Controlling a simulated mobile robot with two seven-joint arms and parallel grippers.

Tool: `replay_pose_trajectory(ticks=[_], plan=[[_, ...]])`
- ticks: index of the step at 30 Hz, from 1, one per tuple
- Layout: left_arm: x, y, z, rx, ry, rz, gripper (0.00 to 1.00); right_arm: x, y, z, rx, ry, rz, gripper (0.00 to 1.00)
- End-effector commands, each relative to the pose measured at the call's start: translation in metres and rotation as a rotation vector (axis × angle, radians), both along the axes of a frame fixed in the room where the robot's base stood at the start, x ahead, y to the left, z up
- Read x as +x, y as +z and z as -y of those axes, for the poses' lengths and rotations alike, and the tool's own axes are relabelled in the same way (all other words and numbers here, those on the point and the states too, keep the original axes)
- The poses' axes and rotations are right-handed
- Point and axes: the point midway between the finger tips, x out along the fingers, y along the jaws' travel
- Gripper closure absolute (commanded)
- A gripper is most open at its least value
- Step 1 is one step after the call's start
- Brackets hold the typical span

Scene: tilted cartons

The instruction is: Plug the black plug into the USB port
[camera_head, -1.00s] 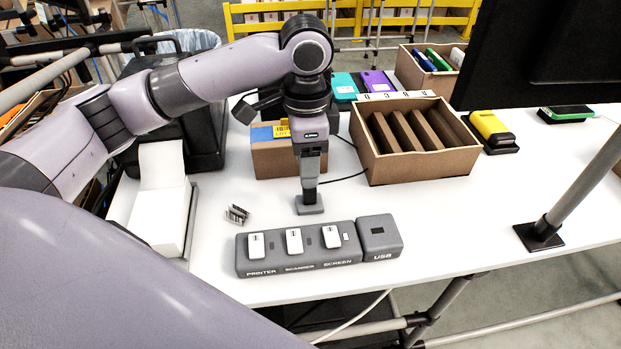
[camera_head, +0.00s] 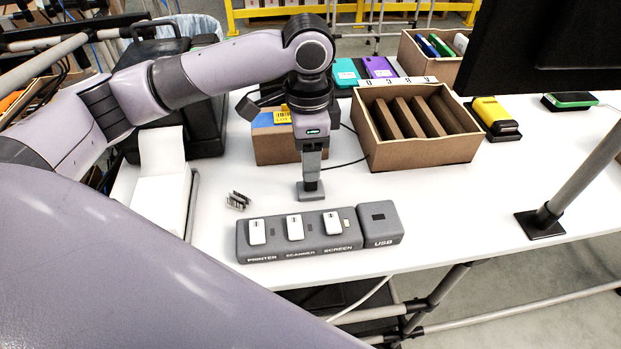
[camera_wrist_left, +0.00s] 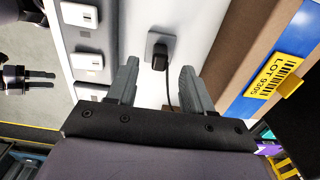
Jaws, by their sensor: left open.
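The black plug (camera_wrist_left: 159,60) stands on a small grey square base in the left wrist view, with a black cable running from it. In the head view my gripper hides the plug, and the grey base (camera_head: 311,193) shows below the fingers. My left gripper (camera_head: 312,175) points down over the base. In the left wrist view its two fingers (camera_wrist_left: 158,75) are open, with the plug in the gap between their tips and nothing clasped. The USB port (camera_head: 378,217) is a dark slot on top of a grey block, right of and nearer than the gripper.
A grey strip (camera_head: 300,252) with three white plugs adjoins the USB block. A small metallic object (camera_head: 237,201) lies left of the gripper. A cardboard box (camera_head: 258,150) stands close behind it, and a divided carton (camera_head: 420,165) behind right.

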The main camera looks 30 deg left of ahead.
Motion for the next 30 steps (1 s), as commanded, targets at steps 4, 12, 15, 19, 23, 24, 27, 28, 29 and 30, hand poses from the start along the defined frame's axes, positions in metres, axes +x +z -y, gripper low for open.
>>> replay_pose_trajectory(ticks=[4,12,15,19,23,24,27,28,29,30], plan=[[0.001,-0.021,0.002,0.001,0.001,-0.004,0.49,0.000,0.000,0.000,-0.001,0.001,0.000,0.57],[0.002,-0.050,0.002,0.002,0.000,-0.001,0.49,0.000,-0.001,0.000,-0.001,0.001,0.000,0.57],[0.002,-0.050,0.002,0.001,0.000,-0.001,0.49,0.000,-0.001,0.000,-0.001,0.001,0.000,0.57],[0.002,-0.050,0.002,0.001,0.000,-0.001,0.49,0.000,-0.001,0.000,-0.001,0.001,0.000,0.57],[0.002,-0.050,0.002,0.001,0.000,-0.001,0.55,0.000,-0.001,0.000,-0.001,0.001,0.000,0.57],[0.002,-0.050,0.002,0.001,0.000,-0.001,0.68,0.000,-0.001,0.000,-0.001,0.001,0.001,0.57],[0.002,-0.050,0.002,0.001,0.000,-0.001,1.00,0.000,-0.001,0.000,-0.001,0.001,0.001,0.57],[0.002,-0.050,0.002,0.001,0.000,-0.001,1.00,0.000,-0.001,0.000,-0.001,0.001,0.001,0.57],[0.002,-0.050,0.002,0.001,0.000,-0.001,1.00,0.000,-0.001,0.000,-0.001,0.001,0.001,0.57],[0.002,-0.050,0.002,0.001,0.000,-0.001,1.00,0.001,-0.001,0.000,-0.001,0.001,0.001,0.57]])
